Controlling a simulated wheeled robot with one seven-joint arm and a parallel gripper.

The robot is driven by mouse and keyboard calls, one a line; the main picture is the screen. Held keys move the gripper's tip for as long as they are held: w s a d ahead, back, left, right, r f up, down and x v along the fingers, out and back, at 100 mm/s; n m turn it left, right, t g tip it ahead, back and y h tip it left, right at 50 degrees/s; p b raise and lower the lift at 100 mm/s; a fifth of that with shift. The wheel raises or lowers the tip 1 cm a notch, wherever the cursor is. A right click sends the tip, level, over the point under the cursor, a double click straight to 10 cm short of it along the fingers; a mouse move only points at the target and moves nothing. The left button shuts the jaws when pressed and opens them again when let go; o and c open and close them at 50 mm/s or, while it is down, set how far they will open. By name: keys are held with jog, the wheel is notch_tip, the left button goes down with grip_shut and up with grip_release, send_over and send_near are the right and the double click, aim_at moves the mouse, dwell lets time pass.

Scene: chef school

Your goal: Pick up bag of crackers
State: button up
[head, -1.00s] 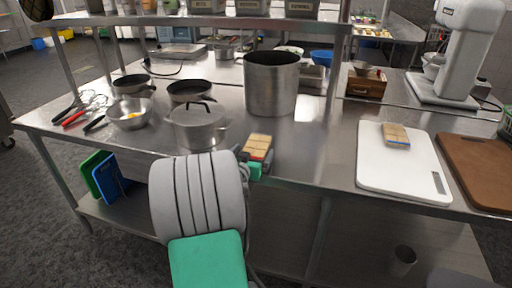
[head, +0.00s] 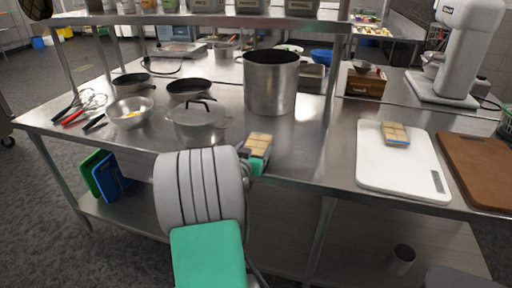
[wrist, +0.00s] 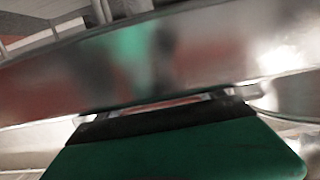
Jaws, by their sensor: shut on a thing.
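A bag of crackers (head: 259,142), tan with a row-like pattern, is in my gripper (head: 254,158) at the front edge of the steel table, in the head view. My gripper is shut on it; my arm partly hides the fingers. I cannot tell whether the bag touches the table. A second, similar pack of crackers (head: 395,132) lies on the white cutting board to the right. In the wrist view, my green gripper (wrist: 165,112) faces the shiny table edge, and only a thin reddish strip shows between the dark fingers.
The steel table (head: 300,160) holds a lidded pot (head: 197,130) just left of my gripper and a tall stockpot (head: 271,85) behind it. The white cutting board (head: 400,170) and a brown board (head: 478,165) lie right. The tabletop between gripper and white board is clear.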

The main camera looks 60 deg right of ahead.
jog(key=shift+c, duration=1.1)
jog(key=shift+r, duration=0.1)
